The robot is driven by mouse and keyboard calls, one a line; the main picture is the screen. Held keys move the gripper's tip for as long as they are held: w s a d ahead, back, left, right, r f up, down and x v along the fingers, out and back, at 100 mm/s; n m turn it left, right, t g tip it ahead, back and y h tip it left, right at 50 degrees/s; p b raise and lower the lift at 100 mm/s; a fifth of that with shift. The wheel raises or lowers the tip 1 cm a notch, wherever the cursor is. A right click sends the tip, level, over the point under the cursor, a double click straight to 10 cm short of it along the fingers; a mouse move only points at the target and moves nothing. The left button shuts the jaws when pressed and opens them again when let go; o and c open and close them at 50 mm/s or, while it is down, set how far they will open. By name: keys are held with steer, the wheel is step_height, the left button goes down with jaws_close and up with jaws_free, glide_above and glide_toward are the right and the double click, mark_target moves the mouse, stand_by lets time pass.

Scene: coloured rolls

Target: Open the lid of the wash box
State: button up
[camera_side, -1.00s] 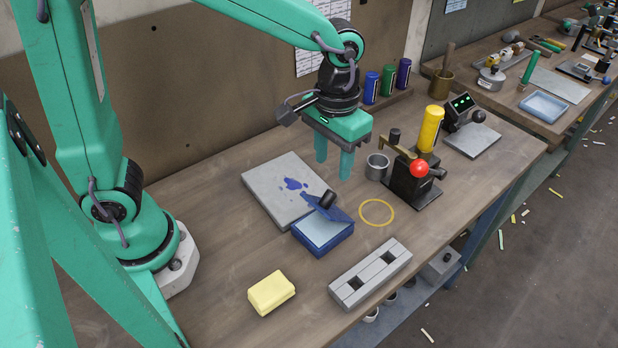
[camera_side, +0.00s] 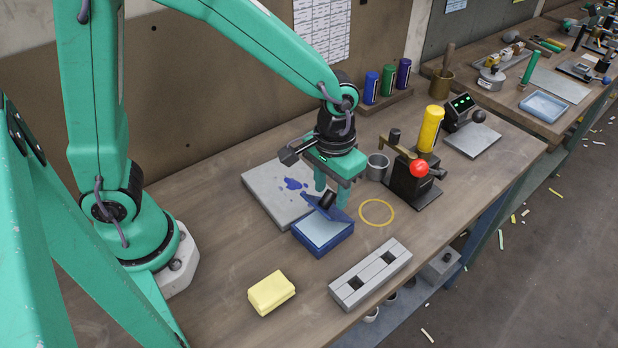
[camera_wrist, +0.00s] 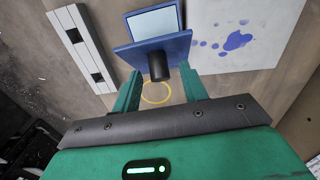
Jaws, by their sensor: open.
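The wash box (camera_side: 324,240) is a low blue box with a pale inside, on the bench in the side view; it also shows at the top of the wrist view (camera_wrist: 153,18). Its blue lid (camera_side: 342,214) stands tilted up along the back edge, and the pale inside shows. A black knob (camera_side: 327,199) sticks out from the lid; in the wrist view the knob (camera_wrist: 159,67) lies between my fingers. My gripper (camera_side: 332,195) is open, its green fingers around the knob with gaps on both sides (camera_wrist: 162,80). Contact cannot be told.
A grey slab (camera_side: 265,192) with blue stains lies behind the box. A yellow ring (camera_side: 377,224) lies to its right, a slotted grey block (camera_side: 371,274) and a yellow sponge-like block (camera_side: 271,292) in front. A metal cup (camera_side: 377,167) and black press (camera_side: 412,185) stand at right.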

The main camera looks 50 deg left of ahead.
jaws_close()
steer(key=shift+w, duration=0.15)
steer(key=shift+w+r+g, duration=0.1)
steer(key=shift+w+g, duration=0.35)
steer(key=shift+g, duration=0.15)
jaws_free()
steer(key=shift+r, duration=0.1)
step_height(320, 180, up, 8)
steer(key=shift+w+d+f, duration=0.15)
steer(key=shift+w+f, duration=0.05)
steer(key=shift+w, duration=0.2)
stand_by(0.5)
